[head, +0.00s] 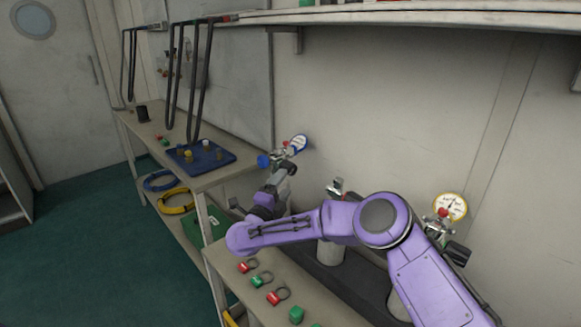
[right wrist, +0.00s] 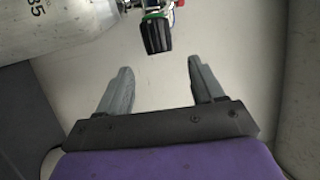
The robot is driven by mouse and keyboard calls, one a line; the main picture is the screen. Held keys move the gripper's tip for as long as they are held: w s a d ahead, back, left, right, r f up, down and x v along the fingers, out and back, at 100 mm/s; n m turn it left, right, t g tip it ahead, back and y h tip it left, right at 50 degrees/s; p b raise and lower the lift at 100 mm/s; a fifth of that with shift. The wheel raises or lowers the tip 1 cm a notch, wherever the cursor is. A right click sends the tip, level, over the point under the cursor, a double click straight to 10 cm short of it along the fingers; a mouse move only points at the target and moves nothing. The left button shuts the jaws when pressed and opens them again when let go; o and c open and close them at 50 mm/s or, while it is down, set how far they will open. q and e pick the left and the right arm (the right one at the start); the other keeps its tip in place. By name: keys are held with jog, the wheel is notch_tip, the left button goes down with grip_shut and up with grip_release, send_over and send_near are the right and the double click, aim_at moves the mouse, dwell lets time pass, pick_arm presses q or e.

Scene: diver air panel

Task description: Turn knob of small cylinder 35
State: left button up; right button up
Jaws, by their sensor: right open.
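In the right wrist view, a grey metal cylinder (right wrist: 65,25) marked 35 lies across the top left, cut off by the frame edge. Its black ribbed knob (right wrist: 157,34) with a green part sits at top centre. My right gripper (right wrist: 157,78) is open and empty. Its two fingers point at the knob, which is beyond the tips and roughly between their lines, not touched. In the head view, my right gripper (head: 282,180) is close to a valve with a white-faced gauge (head: 298,143) and a blue knob (head: 264,161). My arm hides the cylinder there. My left gripper is not in view.
Another gauge (head: 450,207) with valve parts stands at the right, behind my right arm. Red and green shackles (head: 262,279) lie on the near bench. A blue tray (head: 222,156) with small fittings sits on the far bench. The wall is close behind the valves.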

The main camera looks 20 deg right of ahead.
aim_at(292, 171)
jog(key=x, duration=0.7)
jog(key=shift+w+f+p, duration=0.15)
jog(key=shift+f+p, duration=0.05)
jog(key=shift+p, duration=0.2)
jog(key=shift+w+d+r, duration=0.1)
jog(key=shift+d+r, duration=0.1)
jog(key=shift+d, duration=0.2)
jog(key=c, duration=1)
